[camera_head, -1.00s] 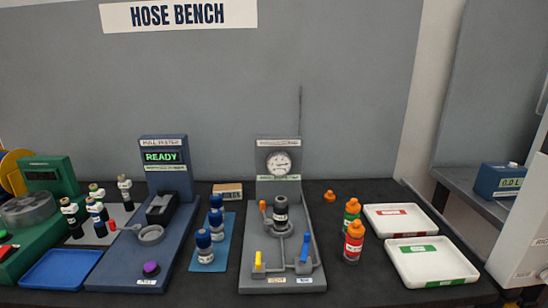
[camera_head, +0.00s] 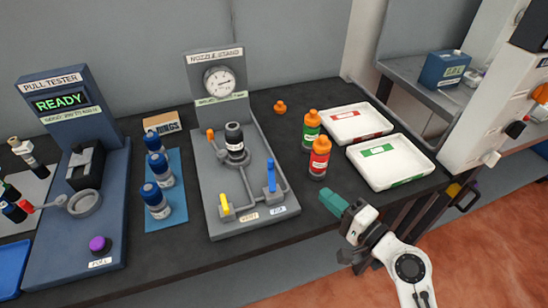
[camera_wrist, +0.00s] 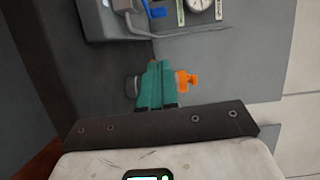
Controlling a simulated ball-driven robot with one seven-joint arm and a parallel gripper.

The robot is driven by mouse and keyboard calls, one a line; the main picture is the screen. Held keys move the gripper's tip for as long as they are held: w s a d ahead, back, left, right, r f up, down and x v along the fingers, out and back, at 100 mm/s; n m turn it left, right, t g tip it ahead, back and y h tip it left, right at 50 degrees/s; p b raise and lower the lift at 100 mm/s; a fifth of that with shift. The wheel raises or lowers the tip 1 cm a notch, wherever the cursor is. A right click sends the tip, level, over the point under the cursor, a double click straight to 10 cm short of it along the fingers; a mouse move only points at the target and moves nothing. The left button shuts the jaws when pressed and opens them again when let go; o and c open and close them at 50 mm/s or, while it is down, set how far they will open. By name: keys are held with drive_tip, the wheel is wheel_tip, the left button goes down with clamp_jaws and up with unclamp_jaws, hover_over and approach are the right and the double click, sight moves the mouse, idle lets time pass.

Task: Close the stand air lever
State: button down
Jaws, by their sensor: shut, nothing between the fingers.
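The nozzle stand (camera_head: 210,188) is a grey base with a gauge panel at its back. Its blue lever (camera_head: 271,177) stands upright at the front right, by a small label that seems to read AIR. Its yellow lever (camera_head: 224,204) is at the front left. A dark bottle (camera_head: 234,140) stands in the ring. My gripper (camera_head: 330,199) has teal fingers, shut and empty, right of the stand and apart from the levers. In the wrist view the fingers (camera_wrist: 153,80) point toward the stand, with part of the blue lever (camera_wrist: 157,12) at the top.
Orange-capped bottles, red-labelled (camera_head: 319,158) and green-labelled (camera_head: 310,131), stand right of the stand, near my gripper. White trays lie beyond, one with a red label (camera_head: 340,137), one with a green label (camera_head: 405,178). Blue-capped bottles (camera_head: 157,201) stand left. The pull tester (camera_head: 45,250) is farther left.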

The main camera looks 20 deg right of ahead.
sight(272, 174)
drive_tip(key=shift+w+r, duration=0.3)
drive_tip(key=shift+w, duration=0.4)
drive_tip(key=p+x, duration=0.2)
drive_tip(key=x, duration=0.7)
drive_tip(key=shift+w+a+r, duration=0.1)
drive_tip(key=shift+w+r, duration=0.05)
drive_tip(key=shift+w+a+p, duration=0.25)
drive_tip(key=shift+a+p, duration=0.15)
drive_tip(key=shift+a, duration=0.15)
drive_tip(key=shift+w+a+p, duration=0.25)
drive_tip(key=shift+a+p, duration=0.1)
drive_tip(key=shift+a, duration=0.2)
drive_tip(key=shift+w+a, duration=0.3)
drive_tip(key=shift+a, duration=0.35)
drive_tip(key=shift+w+a, duration=0.5)
drive_tip(key=shift+w, duration=0.1)
